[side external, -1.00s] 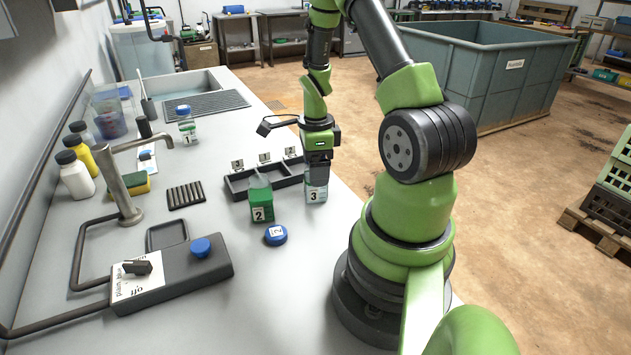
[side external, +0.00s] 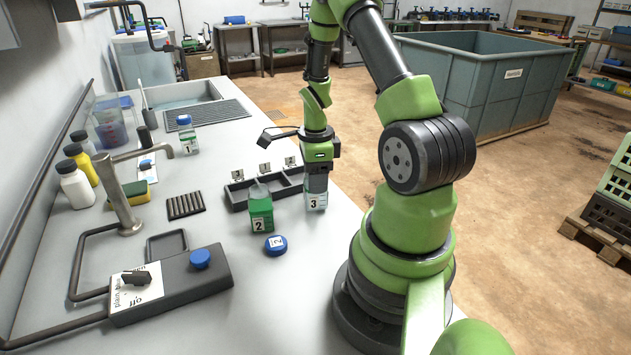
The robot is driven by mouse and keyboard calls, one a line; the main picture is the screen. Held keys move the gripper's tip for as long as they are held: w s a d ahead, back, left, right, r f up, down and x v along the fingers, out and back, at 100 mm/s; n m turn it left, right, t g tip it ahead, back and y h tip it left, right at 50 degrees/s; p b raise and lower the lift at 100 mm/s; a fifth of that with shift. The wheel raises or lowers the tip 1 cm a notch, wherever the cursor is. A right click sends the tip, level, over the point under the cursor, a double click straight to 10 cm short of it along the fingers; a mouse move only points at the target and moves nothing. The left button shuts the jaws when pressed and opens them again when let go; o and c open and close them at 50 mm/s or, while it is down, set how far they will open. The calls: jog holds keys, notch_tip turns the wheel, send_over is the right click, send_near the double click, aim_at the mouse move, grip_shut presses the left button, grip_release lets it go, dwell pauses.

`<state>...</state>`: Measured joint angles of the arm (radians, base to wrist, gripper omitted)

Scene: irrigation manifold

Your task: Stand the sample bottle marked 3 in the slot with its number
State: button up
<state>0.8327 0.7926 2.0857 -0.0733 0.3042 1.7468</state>
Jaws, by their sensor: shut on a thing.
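The sample bottle marked 3 (side external: 316,201) is a clear, squarish bottle with a white label, upright just right of the rack's right end. My gripper (side external: 317,178) points down and is shut on its upper part, hiding the top. Whether its base touches the counter is hard to tell. The dark rack (side external: 238,204) has a row of slots with a small number card behind each. The card at the right end (side external: 291,162) is too small to read surely. No bottle is seen standing in the rack.
The green bottle marked 2 (side external: 260,212) stands uncapped in front of the rack, with a blue cap (side external: 275,244) lying nearby. The bottle marked 1 (side external: 188,140) stands behind, near the sink. A tap (side external: 122,200) and control box (side external: 180,283) are at left.

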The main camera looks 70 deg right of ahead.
jog(key=r, duration=0.9)
jog(key=shift+w+d, duration=0.1)
jog(key=shift+w, duration=0.3)
jog(key=w+a+n, duration=0.2)
jog(key=w+n, duration=0.1)
jog(key=w, duration=1.3)
jog(key=f, duration=0.9)
jog(key=shift+s, duration=0.2)
jog(key=o, duration=1)
